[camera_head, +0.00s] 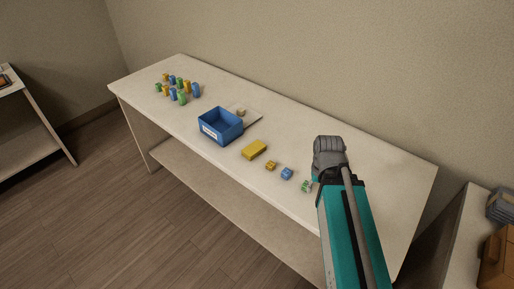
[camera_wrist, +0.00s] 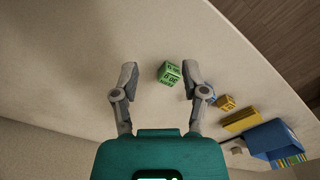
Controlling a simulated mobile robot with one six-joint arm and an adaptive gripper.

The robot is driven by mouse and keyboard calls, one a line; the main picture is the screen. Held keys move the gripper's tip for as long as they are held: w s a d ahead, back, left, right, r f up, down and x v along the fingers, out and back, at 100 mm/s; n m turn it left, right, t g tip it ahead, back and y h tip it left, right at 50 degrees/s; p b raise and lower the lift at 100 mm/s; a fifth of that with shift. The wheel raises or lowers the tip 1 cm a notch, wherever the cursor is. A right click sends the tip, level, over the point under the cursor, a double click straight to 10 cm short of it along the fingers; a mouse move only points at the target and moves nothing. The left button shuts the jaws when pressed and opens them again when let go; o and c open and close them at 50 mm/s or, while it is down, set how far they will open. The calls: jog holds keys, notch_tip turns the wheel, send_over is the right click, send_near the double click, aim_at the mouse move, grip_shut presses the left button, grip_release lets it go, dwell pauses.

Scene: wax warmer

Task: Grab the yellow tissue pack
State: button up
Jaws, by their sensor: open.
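A yellow block-like pack (camera_head: 254,149), which looks like the tissue pack, lies flat on the white table between the blue bin and a small yellow cube. It also shows at the right of the wrist view (camera_wrist: 240,121), outside my fingers. My gripper (camera_wrist: 160,72) is open and empty above the table, its two fingers spread wide. A green cube (camera_wrist: 169,74) with dark markings appears between the fingertips in the wrist view, but it is not held.
A small yellow cube (camera_head: 271,165), a blue cube (camera_head: 287,173) and the green cube (camera_head: 306,186) line the table's front side. The open blue bin (camera_head: 220,126) stands left of the pack. Several coloured bottle-like items (camera_head: 182,97) stand at the far left. The table's back right is clear.

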jog(key=shift+a, duration=0.1)
